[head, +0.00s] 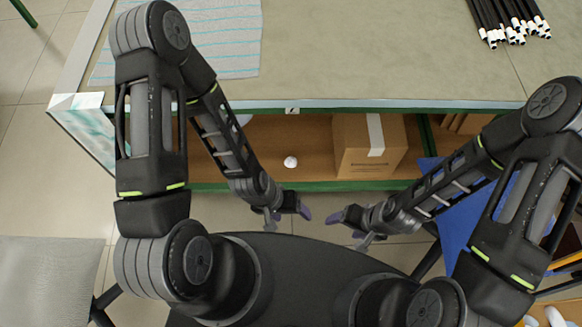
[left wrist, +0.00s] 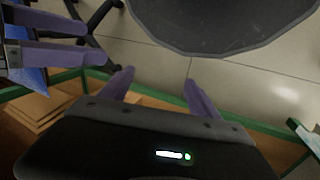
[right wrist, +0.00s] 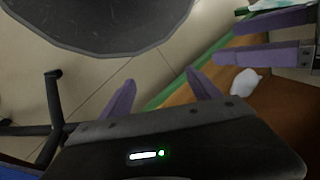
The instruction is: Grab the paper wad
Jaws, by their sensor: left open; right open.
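The paper wad (head: 290,162) is a small white crumpled ball on the brown lower shelf (head: 315,130) under the table, left of a cardboard box. A white lump that looks like the wad (right wrist: 246,82) also shows in the right wrist view, beside my left gripper's purple fingers. My left gripper (head: 289,214) is open and empty in front of the shelf's edge, just below the wad in the head view. My right gripper (head: 349,228) is open and empty, facing the left one from the right. The left wrist view shows no wad.
The cardboard box (head: 368,146) stands on the shelf. The green shelf edge (head: 350,185) runs in front. On the table (head: 370,60) lie a striped cloth (head: 225,40) and several black rods (head: 508,18). A blue chair (head: 480,205) is at right, a grey seat (head: 50,275) at left.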

